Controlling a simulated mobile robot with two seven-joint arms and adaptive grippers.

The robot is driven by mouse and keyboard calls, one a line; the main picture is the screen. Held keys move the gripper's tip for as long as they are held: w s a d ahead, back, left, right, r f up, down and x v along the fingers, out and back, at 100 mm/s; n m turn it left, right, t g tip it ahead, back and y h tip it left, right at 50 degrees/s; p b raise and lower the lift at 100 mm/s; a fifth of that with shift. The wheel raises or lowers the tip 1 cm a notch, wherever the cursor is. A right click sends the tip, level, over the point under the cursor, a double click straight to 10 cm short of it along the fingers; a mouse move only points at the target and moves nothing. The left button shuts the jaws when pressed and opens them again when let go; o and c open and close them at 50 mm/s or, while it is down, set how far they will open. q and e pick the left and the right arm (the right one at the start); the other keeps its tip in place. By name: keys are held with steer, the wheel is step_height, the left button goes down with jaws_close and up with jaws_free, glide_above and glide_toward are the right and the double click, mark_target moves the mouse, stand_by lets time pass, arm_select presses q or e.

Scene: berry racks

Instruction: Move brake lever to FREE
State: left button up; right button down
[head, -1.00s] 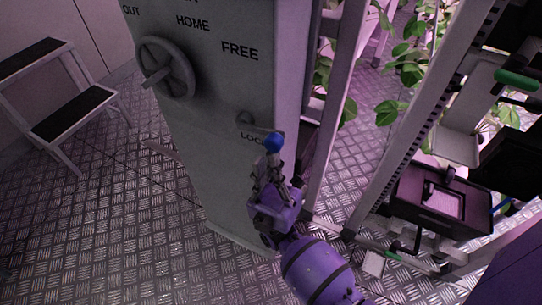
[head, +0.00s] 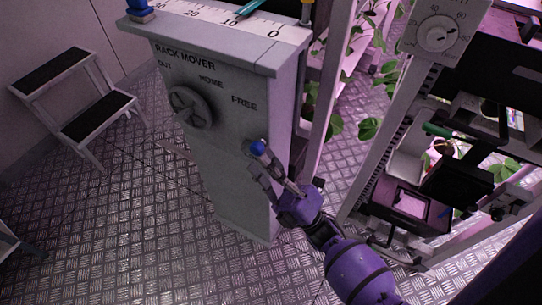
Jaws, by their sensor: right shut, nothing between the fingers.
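The brake lever's blue knob (head: 257,147) shows on the front of the grey rack mover cabinet (head: 225,165), below the printed word FREE (head: 244,103). The lever's shaft is mostly hidden behind my right gripper. The LOCK label cannot be read from here. My right gripper (head: 263,168), on a purple arm from the lower right, is shut and empty. Its fingertips are right by the lever, just below the knob; I cannot tell whether they touch it. My left gripper is not in view.
A handwheel (head: 191,106) sits left of FREE. A numbered scale (head: 215,18) runs along the cabinet top. A step stool (head: 80,105) stands left. Plant racks and a post with a dial (head: 437,33) crowd the right.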

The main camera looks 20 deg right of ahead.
mark_target(261, 152)
steer(key=r+g+p, duration=0.1)
steer(key=p, duration=0.1)
steer(key=r+p, duration=0.1)
steer(key=p, duration=0.1)
steer(key=r+g+h+p, duration=0.1)
steer(key=p, duration=0.1)
steer(key=shift+w+a+n+g, duration=0.2)
steer(key=shift+w+n+g, duration=0.1)
steer(key=g+p, duration=0.1)
steer(key=p, duration=0.1)
steer(key=w+r+g+h+p, duration=0.1)
steer(key=p, duration=0.1)
steer(key=shift+a+h+p, duration=0.3)
steer(key=shift+p, duration=0.05)
steer(key=shift+w+a+p, duration=0.1)
steer(key=shift+a+p, duration=0.05)
steer(key=shift+p, duration=0.25)
steer(key=shift+w+g+h+p, duration=0.1)
steer(key=shift+g+h+p, duration=0.2)
steer(key=shift+g, duration=0.2)
steer(key=shift+w+a+p, duration=0.2)
steer(key=shift+a+p, duration=0.1)
steer(key=shift+p, duration=0.25)
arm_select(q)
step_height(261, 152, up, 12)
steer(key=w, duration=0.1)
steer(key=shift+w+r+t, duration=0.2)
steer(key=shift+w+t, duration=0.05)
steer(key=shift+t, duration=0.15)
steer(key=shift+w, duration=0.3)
